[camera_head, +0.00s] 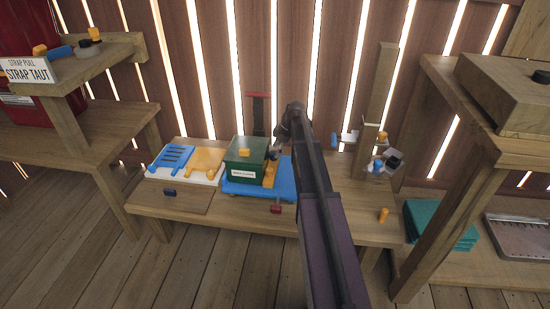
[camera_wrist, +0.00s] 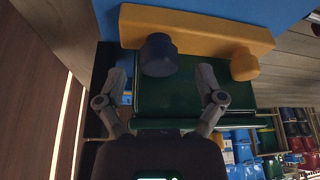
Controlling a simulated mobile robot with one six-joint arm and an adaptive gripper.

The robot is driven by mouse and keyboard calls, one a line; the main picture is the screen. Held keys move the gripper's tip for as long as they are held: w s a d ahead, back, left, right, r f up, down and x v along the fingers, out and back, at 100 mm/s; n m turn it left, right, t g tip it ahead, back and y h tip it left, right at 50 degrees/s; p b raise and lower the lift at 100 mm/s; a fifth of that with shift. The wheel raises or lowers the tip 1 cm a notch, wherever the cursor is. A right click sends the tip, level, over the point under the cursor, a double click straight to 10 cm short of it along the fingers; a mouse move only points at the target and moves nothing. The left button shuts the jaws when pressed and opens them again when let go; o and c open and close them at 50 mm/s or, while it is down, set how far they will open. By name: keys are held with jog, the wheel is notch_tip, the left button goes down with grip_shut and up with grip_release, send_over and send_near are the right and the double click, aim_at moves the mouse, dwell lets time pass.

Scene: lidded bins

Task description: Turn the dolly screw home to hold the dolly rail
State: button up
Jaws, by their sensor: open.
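The dolly rail (camera_wrist: 200,30) is a yellow bar beside the green bin (camera_wrist: 180,96) in the wrist view. A dark round knob, seemingly the dolly screw (camera_wrist: 158,55), stands on the rail, with a yellow knob (camera_wrist: 243,66) to its right. My gripper (camera_wrist: 160,74) is open, its fingertips apart on either side of the dark knob and just short of it. I cannot tell whether either finger touches it. In the head view the rail (camera_head: 269,174) lies on the blue dolly (camera_head: 246,189) next to the green bin (camera_head: 245,157); my arm hides part of this area.
Left of the bin are a yellow plate (camera_head: 206,161) and a blue slotted piece (camera_head: 172,157). A shelf frame (camera_head: 433,180) borders the right side.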

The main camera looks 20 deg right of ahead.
jog(key=shift+b+x, duration=0.55)
jog(key=shift+x, duration=0.4)
